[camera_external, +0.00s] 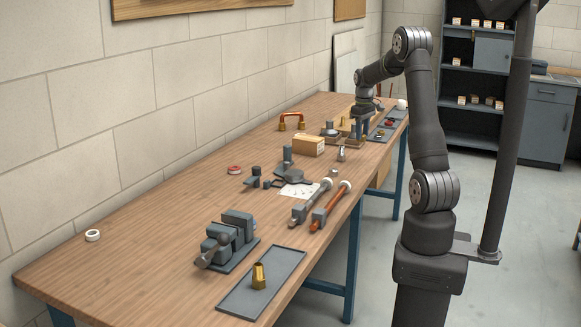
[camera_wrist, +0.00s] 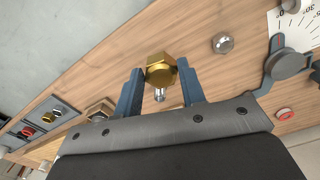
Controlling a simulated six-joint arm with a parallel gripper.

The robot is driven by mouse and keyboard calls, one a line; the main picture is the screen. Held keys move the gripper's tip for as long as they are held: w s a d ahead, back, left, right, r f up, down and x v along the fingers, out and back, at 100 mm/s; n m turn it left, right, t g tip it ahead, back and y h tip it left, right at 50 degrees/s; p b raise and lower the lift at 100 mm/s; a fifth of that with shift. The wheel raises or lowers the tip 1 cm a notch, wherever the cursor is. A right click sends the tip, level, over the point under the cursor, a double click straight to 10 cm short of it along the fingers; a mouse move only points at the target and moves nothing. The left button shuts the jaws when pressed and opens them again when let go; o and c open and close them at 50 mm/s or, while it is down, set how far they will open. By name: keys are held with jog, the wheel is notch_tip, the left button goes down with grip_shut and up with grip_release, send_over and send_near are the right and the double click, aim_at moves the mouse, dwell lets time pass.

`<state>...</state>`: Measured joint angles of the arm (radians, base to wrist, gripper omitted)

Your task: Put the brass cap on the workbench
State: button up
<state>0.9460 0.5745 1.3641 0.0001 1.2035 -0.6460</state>
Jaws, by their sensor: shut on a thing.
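The brass cap (camera_wrist: 160,66) shows as a gold hexagonal piece between the two blue-grey fingers of my gripper (camera_wrist: 160,78) in the wrist view. My gripper is shut on it. A small silver stem (camera_wrist: 158,96) shows just beside the cap; I cannot tell what it belongs to. In the external view my gripper (camera_external: 362,126) points down over the far part of the workbench (camera_external: 150,210). The cap cannot be made out there, and its exact height above the wood is unclear.
A vise (camera_external: 230,238) and a tray with a brass fitting (camera_external: 258,277) stand at the front. Compartment trays (camera_wrist: 52,116) show left in the wrist view.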

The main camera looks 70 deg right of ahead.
jog(key=s+d+m, duration=0.4)
jog(key=s+d, duration=0.5)
jog(key=s, duration=0.1)
jog(key=w+f, duration=0.2)
jog(key=w, duration=0.1)
jog(key=w+f, duration=0.3)
jog(key=w, duration=0.1)
jog(key=w+f, duration=0.2)
jog(key=w, duration=0.2)
jog(key=shift+w+f, duration=0.25)
jog(key=shift+f, duration=2.05)
jog(key=shift+f, duration=0.1)
jog(key=o, duration=0.6)
jog(key=shift+f, duration=0.1)
jog(key=o, duration=0.4)
notch_tip(320, 180, up, 12)
jog(key=shift+r, duration=0.2)
